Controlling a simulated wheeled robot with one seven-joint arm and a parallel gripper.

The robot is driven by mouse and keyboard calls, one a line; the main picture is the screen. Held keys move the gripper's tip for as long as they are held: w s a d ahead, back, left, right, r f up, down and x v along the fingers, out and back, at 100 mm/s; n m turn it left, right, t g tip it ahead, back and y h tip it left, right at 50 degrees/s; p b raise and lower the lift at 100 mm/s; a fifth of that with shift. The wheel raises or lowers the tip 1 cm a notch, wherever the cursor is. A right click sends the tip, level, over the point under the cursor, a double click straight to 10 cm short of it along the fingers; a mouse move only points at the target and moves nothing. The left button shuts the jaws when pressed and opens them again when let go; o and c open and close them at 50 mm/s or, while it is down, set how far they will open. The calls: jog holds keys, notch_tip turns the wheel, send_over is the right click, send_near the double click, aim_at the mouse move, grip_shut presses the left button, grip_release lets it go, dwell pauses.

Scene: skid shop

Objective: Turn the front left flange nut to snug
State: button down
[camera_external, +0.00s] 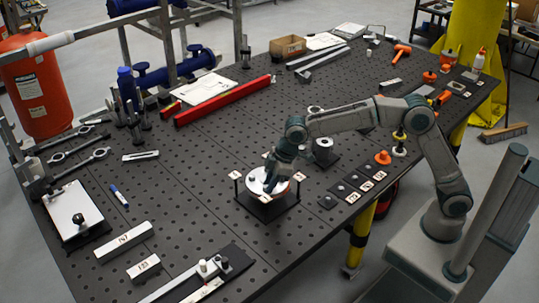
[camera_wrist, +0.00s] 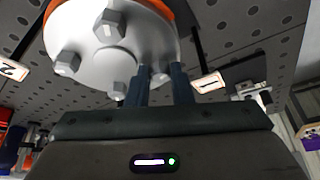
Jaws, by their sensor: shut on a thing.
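The round silver flange (camera_external: 257,184) sits on a dark square stand on the perforated table. In the wrist view the flange face (camera_wrist: 85,35) shows an orange edge behind it and several hex nuts around a central boss. My gripper (camera_external: 271,186) reaches down onto the flange. In the wrist view its two dark fingers (camera_wrist: 163,80) are shut on a flange nut (camera_wrist: 160,72) at the flange's lower right rim. The fingers partly hide this nut. The other nuts, such as the lower one (camera_wrist: 120,90) and the left one (camera_wrist: 67,63), are clear of the fingers.
Small number tags on posts stand around the flange, one at its left (camera_external: 235,175) and one at its right (camera_external: 299,176). A dark spool-like part (camera_external: 324,152) and orange knobs (camera_external: 383,158) stand to the right.

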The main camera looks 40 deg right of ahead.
jog(key=m, duration=0.2)
jog(key=m+t+h, duration=0.1)
jog(key=m, duration=0.3)
jog(key=shift+s+a+r+t+h+p, duration=0.15)
jog(key=shift+s+a+t+h+p, duration=0.15)
jog(key=shift+a+t, duration=0.1)
jog(key=m, duration=0.2)
jog(key=m+h, duration=0.1)
jog(key=m, duration=0.1)
jog(key=m+h+p, duration=0.1)
jog(key=shift+a+m+t, duration=0.25)
jog(key=shift+m+t, duration=0.05)
jog(key=shift+m, duration=0.1)
jog(key=c, duration=1.6)
grip_release()
jog(key=shift+o, duration=0.2)
jog(key=v, duration=1.4)
